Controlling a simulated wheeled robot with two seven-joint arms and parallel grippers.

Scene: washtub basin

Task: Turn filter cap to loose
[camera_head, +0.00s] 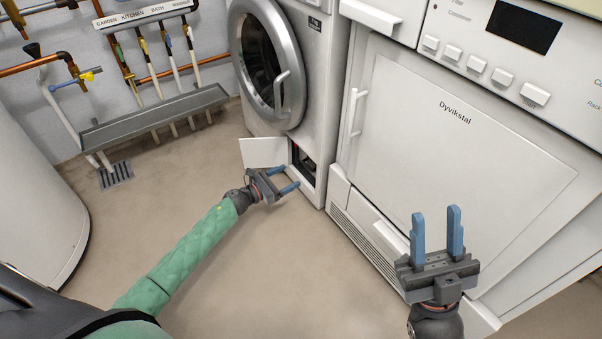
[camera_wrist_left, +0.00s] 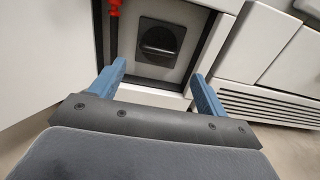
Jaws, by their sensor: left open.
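The filter cap (camera_wrist_left: 160,42) is a dark round knob with a raised grip bar, set in a grey panel inside a low recess of the washing machine. In the left wrist view the bar looks roughly level, tilted slightly. My left gripper (camera_head: 290,179) is open and empty in front of the recess (camera_head: 304,163). In the left wrist view its blue fingers (camera_wrist_left: 158,82) stand apart, short of the cap and below it. In the head view the cap is hard to make out in the dark recess. My right gripper (camera_head: 437,232) is open and empty in front of the Dyvikstal machine.
The white flap (camera_head: 262,152) of the recess stands open to the left. A red hose end (camera_wrist_left: 114,6) hangs left of the cap. The washing machine door (camera_head: 268,62) is above. The Dyvikstal machine (camera_head: 440,150) stands close on the right.

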